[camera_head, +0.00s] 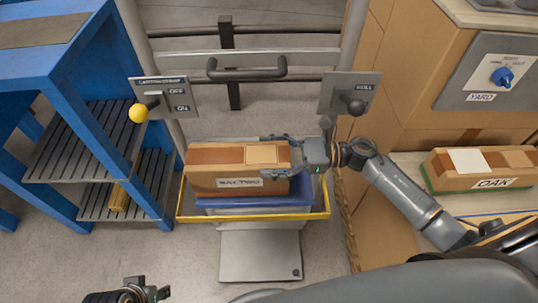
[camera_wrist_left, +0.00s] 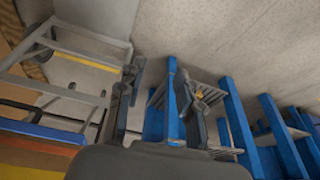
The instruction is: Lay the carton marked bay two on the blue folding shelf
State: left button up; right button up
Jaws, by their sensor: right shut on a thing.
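The brown carton marked bay two (camera_head: 238,183) is in the middle of the head view, its label facing me. It is level above a blue surface (camera_head: 292,200) inside a yellow-edged frame; I cannot tell whether it touches it. This blue surface may be the folding shelf; most of it is hidden under the carton. My right gripper (camera_head: 284,148) comes from the right and is shut on the carton's right end. My left gripper (camera_head: 140,291) is at the bottom left, apart from the carton. In the left wrist view its fingers (camera_wrist_left: 158,88) are spread with nothing between them.
A blue rack (camera_head: 45,75) with slatted shelves stands at the left. A lever panel with a yellow knob (camera_head: 139,113) and another lever panel (camera_head: 348,93) flank a dark handle (camera_head: 247,70). A carton marked oak (camera_head: 484,168) lies at the right, below a yard switch panel (camera_head: 490,72).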

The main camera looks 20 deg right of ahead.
pick_arm(q)
jog(key=shift+s+r, duration=0.15)
jog(key=shift+r, duration=0.2)
pick_arm(e)
jog(key=shift+f, duration=0.2)
jog(key=o, duration=1.4)
jog(key=shift+f, duration=0.15)
pick_arm(q)
jog(key=shift+r, duration=0.1)
pick_arm(e)
jog(key=o, duration=0.4)
pick_arm(q)
jog(key=shift+r, duration=0.1)
pick_arm(e)
jog(key=shift+d, duration=0.25)
pick_arm(q)
jog(key=shift+s+r, duration=0.35)
jog(key=shift+r, duration=0.25)
pick_arm(e)
jog(key=v, duration=0.7)
